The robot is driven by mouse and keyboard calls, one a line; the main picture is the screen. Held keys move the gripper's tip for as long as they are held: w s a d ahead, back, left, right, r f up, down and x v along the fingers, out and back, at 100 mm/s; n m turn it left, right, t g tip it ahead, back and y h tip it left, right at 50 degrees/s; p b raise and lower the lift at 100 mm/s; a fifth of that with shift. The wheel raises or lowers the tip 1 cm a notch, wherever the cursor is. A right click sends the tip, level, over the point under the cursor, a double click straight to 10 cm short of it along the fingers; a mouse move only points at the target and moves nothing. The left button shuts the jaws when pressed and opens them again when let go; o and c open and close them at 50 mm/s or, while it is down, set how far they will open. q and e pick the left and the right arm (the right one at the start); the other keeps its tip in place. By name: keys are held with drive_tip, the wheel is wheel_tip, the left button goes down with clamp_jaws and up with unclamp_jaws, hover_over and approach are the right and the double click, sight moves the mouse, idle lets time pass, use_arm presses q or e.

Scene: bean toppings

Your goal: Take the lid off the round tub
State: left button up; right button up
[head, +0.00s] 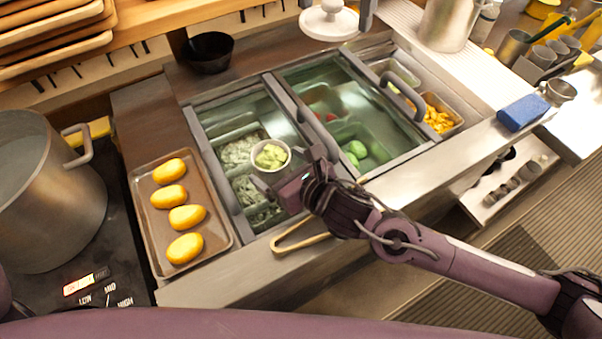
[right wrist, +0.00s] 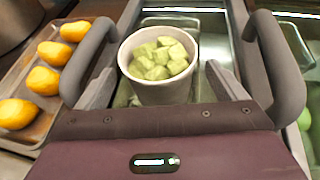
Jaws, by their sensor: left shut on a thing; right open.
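The round tub (head: 271,155) is a small white cup with green chunks inside, and its top is uncovered. It sits over the left bay of the sunken counter and also shows in the right wrist view (right wrist: 162,90). My right gripper (head: 288,172) is open, with its fingers on either side of the tub in the right wrist view; contact is unclear. A white round lid (head: 328,24) with a knob is at the top edge of the head view, away from the tub. My left gripper (head: 336,10) is partly cut off there, shut on the lid.
A tray (head: 142,213) of yellow oval pieces and a large pot (head: 50,190) stand at the left. A black bowl (head: 209,53) is behind. Glass-covered bins, a blue sponge (head: 522,112) and wooden tongs (head: 300,243) are around the counter.

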use_arm(q)
wheel_tip(320, 180, down, 3)
drive_tip(key=shift+d+r+b, duration=0.1)
drive_tip(key=shift+r+b, duration=0.1)
drive_tip(key=shift+b, duration=0.95)
drive_tip(key=shift+f, duration=0.1)
use_arm(e)
drive_tip(key=v, duration=1.1)
use_arm(q)
drive_tip(key=shift+s, duration=0.1)
use_arm(e)
drive_tip(key=shift+d, duration=0.1)
